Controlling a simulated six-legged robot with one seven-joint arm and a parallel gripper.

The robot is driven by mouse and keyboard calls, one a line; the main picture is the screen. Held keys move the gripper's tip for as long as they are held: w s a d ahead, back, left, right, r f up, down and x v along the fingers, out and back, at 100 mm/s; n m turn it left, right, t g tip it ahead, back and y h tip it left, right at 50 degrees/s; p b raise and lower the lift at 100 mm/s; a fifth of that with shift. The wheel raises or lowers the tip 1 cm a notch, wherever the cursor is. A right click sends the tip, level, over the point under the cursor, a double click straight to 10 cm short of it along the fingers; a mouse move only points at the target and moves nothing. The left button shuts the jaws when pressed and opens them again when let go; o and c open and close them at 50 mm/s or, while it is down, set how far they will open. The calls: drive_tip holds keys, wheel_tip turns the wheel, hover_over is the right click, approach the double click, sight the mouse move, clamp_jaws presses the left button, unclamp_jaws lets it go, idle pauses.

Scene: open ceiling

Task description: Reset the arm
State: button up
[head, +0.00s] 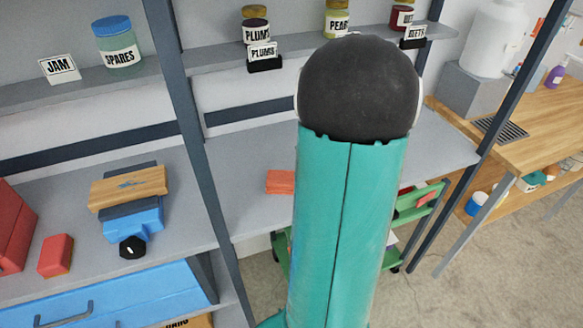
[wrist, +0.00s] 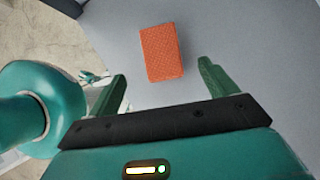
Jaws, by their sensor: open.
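My arm, teal with a dark rounded joint, rises through the middle of the head view and hides part of the shelving behind it. My gripper (wrist: 160,82) shows in the wrist view with its two green fingers spread wide apart and nothing between them. An orange-red block (wrist: 161,52) lies on a grey surface just beyond the fingertips, apart from them. An orange-red block (head: 280,182) also shows in the head view on the grey shelf, left of my arm. My gripper is hidden in the head view.
On the left shelf are a blue vise (head: 136,222) with a wooden board (head: 128,187) and a red block (head: 56,256). Labelled jars, including a spares jar (head: 118,47), stand on the upper shelf. Dark posts (head: 187,120) divide the shelving. A green cart (head: 415,204) stands behind my arm.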

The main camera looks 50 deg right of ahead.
drive_tip(key=shift+v, duration=0.95)
